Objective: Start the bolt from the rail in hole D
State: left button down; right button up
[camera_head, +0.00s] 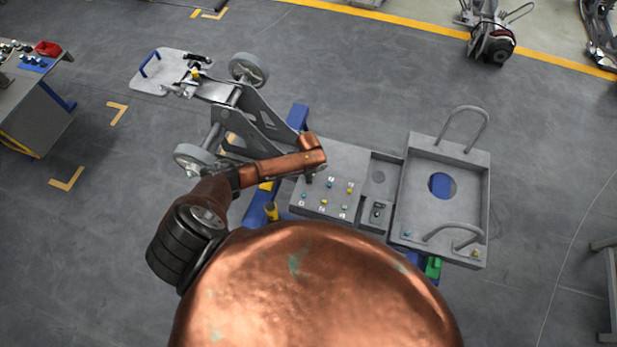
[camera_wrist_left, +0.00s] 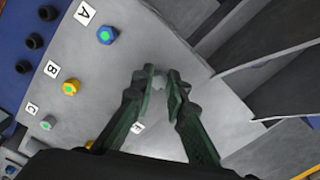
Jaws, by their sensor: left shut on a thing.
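My left gripper (camera_head: 309,178) reaches over the left part of the grey plate (camera_head: 345,160). In the left wrist view my left gripper (camera_wrist_left: 158,82) is shut on a small pale piece at its fingertips, which I take to be the bolt (camera_wrist_left: 159,81); mostly hidden by the fingers. The plate in the wrist view shows tags A, B and C beside a blue-and-green bolt head (camera_wrist_left: 104,35), a yellow one (camera_wrist_left: 71,87) and a teal one (camera_wrist_left: 48,122). Another tag (camera_wrist_left: 138,127) is partly hidden by a finger. I cannot make out tag D or its hole.
Dark round pieces (camera_wrist_left: 47,13) sit on a blue surface at the wrist view's left. A grey tray with handles (camera_head: 480,190) stands right of the plate. A wheeled chassis frame (camera_head: 245,120) rises close behind my left arm. Open floor lies beyond.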

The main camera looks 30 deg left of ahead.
pick_arm(q)
jog(key=c, duration=1.8)
grip_release()
notch_tip(320, 180, up, 12)
